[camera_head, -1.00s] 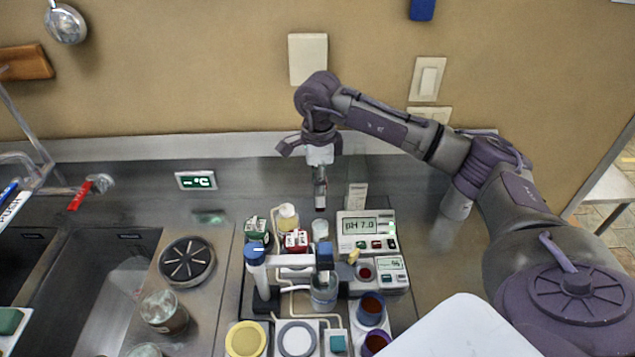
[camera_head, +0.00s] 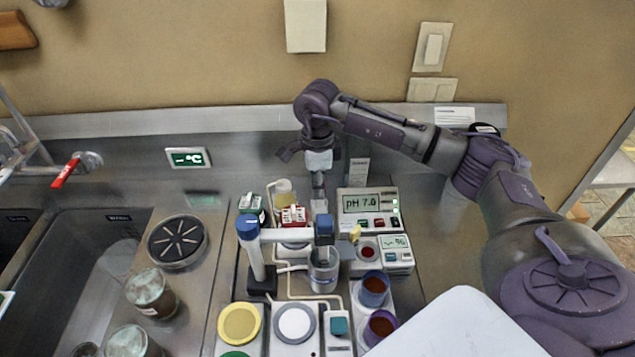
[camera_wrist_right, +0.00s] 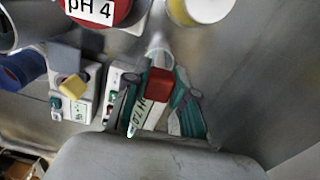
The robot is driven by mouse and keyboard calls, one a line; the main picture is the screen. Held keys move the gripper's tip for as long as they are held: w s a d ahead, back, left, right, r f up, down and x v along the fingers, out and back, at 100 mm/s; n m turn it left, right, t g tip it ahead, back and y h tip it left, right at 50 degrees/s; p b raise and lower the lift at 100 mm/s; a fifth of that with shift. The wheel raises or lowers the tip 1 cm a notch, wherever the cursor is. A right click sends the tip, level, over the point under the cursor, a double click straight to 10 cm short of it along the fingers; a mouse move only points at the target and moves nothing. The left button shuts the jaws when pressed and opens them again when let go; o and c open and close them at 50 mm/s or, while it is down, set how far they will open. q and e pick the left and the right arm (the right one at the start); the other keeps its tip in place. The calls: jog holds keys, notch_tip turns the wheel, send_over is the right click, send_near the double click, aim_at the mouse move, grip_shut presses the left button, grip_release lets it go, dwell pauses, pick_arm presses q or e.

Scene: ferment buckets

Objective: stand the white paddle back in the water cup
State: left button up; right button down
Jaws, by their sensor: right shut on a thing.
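My right gripper (camera_head: 318,182) points down at the back of the bench equipment. It is shut on a small red block (camera_wrist_right: 158,85), seen between its fingertips in the right wrist view; this looks like the handle end of the white paddle. A narrow pale shape (camera_wrist_right: 159,46) runs on from the block, and I cannot tell how much of it is paddle or cup. A small whitish cup (camera_head: 319,207), apparently the water cup, stands directly below the gripper. Whether the paddle's lower end is inside it is hidden. My left gripper is not in view.
The pH meter (camera_head: 367,204) stands close right of the cup. A probe stand (camera_head: 255,255) and clear beaker (camera_head: 323,272) are in front. The sink is at left.

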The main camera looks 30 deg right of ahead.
jog(key=shift+f, duration=0.45)
jog(key=c, duration=0.9)
grip_release()
jog(key=shift+o, duration=0.5)
jog(key=o, duration=0.4)
jog(key=shift+r, duration=0.1)
